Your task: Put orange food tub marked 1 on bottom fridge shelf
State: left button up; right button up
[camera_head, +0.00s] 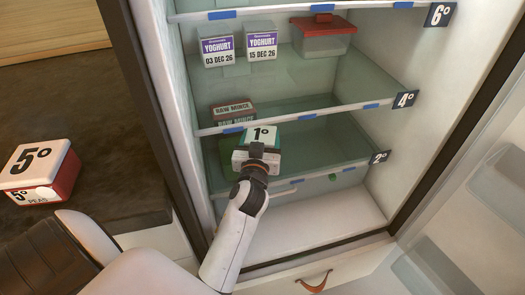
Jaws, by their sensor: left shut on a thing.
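A tub marked "1°" (263,134) is held by my left gripper (256,152), which is shut on it. The tub's visible faces look white and green, and I see no clear orange. It is at the front of the fridge, between the shelf edge marked 4° and the lower shelf (330,173) marked 2°. Whether it touches the 2° shelf I cannot tell. My gripper and wrist hide part of its front. My right gripper is not in view.
Two yoghurt cartons (217,52) and a red-lidded tub (323,36) stand on the 4° shelf. A red and white tub marked 5° (40,170) sits on the dark counter (110,150) at left. The fridge floor (320,222) is clear.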

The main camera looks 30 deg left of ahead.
pick_arm(q)
jog(key=shift+f, duration=0.4)
notch_tip(320, 180, down, 3)
jog(key=shift+b, duration=0.85)
jog(key=shift+f, duration=0.15)
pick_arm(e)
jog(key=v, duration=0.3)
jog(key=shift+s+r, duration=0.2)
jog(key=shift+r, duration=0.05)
pick_arm(q)
jog(key=shift+f, duration=0.15)
jog(key=o, duration=1.1)
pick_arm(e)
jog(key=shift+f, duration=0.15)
